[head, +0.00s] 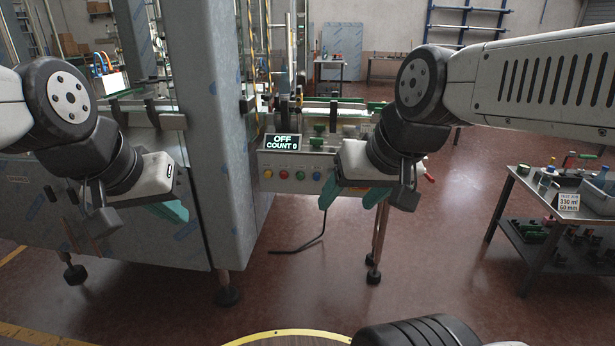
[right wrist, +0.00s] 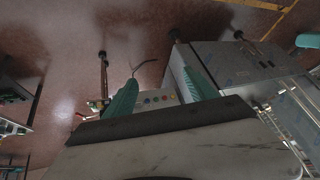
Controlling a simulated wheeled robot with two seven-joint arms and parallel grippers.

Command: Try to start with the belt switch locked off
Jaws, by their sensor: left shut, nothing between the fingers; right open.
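The machine's control panel (head: 270,160) stands in the middle of the head view, with a display (head: 282,142) reading "OFF COUNT 0". Below it is a row of yellow, red, green and blue buttons (head: 300,175). A red handle-like part (head: 429,177) shows beyond my right gripper; it appears small in the right wrist view (right wrist: 81,114). I cannot tell whether it is the belt switch or whether it is locked. My right gripper (head: 352,197) is open and empty in front of the panel's right part, hiding some of it. My left gripper (head: 170,211) is shut and empty, left of the steel column.
A film-wrapped steel column (head: 222,120) stands between my grippers. A side table (head: 522,183) at right holds a grey bin and a sign (head: 568,201) reading "330 ml 60 mm". A black cable (head: 305,243) hangs to the floor. The floor between panel and table is clear.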

